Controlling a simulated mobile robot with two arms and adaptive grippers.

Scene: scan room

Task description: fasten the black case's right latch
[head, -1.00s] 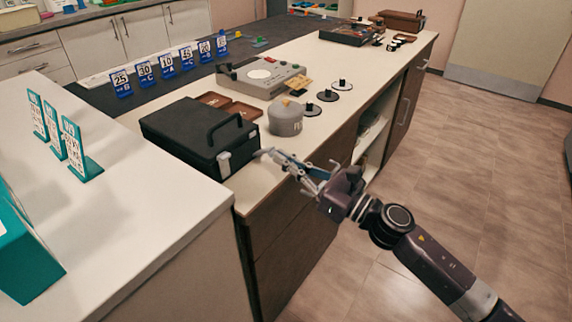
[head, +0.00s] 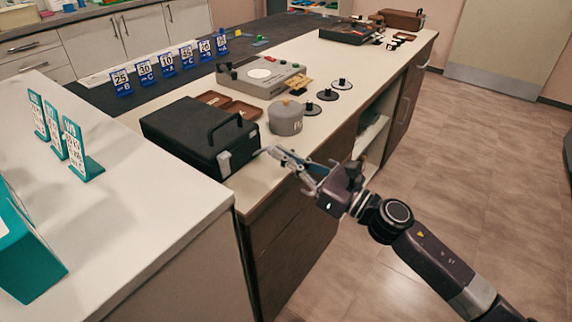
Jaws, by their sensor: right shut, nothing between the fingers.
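The black case (head: 190,132) lies closed on the white counter, its handle raised at the front edge. A pale latch (head: 224,158) shows on its front face, left of the handle's near end. The right latch is at the front right corner by my fingertips; it is too small to tell whether it is fastened. My right gripper (head: 268,151) is shut and empty. Its fingertips are just right of the case's front right corner; I cannot tell whether they touch it. My left gripper is not in view.
A grey lidded pot (head: 286,118) stands close behind my right gripper. Teal signs (head: 78,150) stand on the near left counter. Open floor lies to the right.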

